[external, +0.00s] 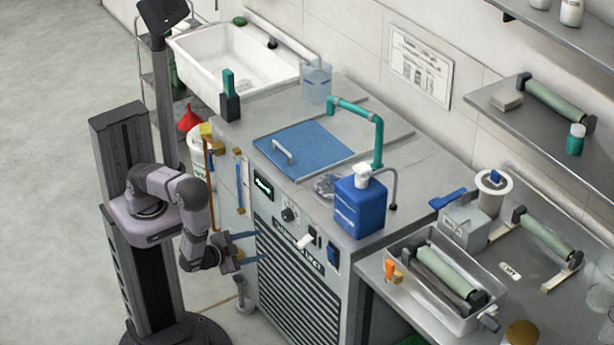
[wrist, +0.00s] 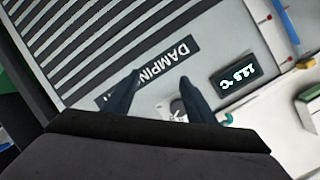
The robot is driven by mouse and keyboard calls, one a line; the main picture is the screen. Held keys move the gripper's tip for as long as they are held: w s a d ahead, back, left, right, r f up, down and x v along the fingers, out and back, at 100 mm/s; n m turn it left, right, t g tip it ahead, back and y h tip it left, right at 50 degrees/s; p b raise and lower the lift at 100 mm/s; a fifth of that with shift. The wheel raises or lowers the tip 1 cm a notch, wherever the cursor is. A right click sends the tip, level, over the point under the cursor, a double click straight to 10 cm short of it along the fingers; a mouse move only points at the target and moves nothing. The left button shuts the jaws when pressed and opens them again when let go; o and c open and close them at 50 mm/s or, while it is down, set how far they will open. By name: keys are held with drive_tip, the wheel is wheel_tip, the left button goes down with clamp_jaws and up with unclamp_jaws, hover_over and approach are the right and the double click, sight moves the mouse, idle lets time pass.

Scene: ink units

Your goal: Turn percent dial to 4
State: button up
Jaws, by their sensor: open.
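The percent dial (external: 289,214) is a small black knob on the front panel of the steel damping unit (external: 400,152), right of and below the lit display. In the wrist view, what looks like the dial (wrist: 176,106) is partly hidden by the right finger; its setting is too small to read. My gripper (external: 252,248) is open and empty in front of the unit's louvred front, lower and to the left of the dial. In the wrist view my gripper (wrist: 159,75) has its fingers apart over the "DAMPING" label (wrist: 172,64).
The lit display (external: 263,186) shows upside down in the wrist view (wrist: 238,86). A white switch or lever (external: 305,241) and a blue rocker (external: 332,254) are right of the dial. A blue jug (external: 360,207) stands on top.

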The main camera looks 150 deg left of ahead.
sight(284, 217)
wheel_tip(284, 217, up, 8)
drive_tip(key=w+a+m+y, duration=0.1)
drive_tip(key=m+y, duration=0.1)
drive_tip(key=y, duration=0.1)
drive_tip(key=shift+w+a+f+t+y, duration=0.15)
drive_tip(key=shift+f+t+y, duration=0.05)
drive_tip(key=shift+t+y, duration=0.1)
drive_tip(key=shift+a, duration=0.1)
drive_tip(key=shift+a+p, duration=0.55)
drive_tip(key=shift+a, duration=3)
drive_tip(key=c, duration=1)
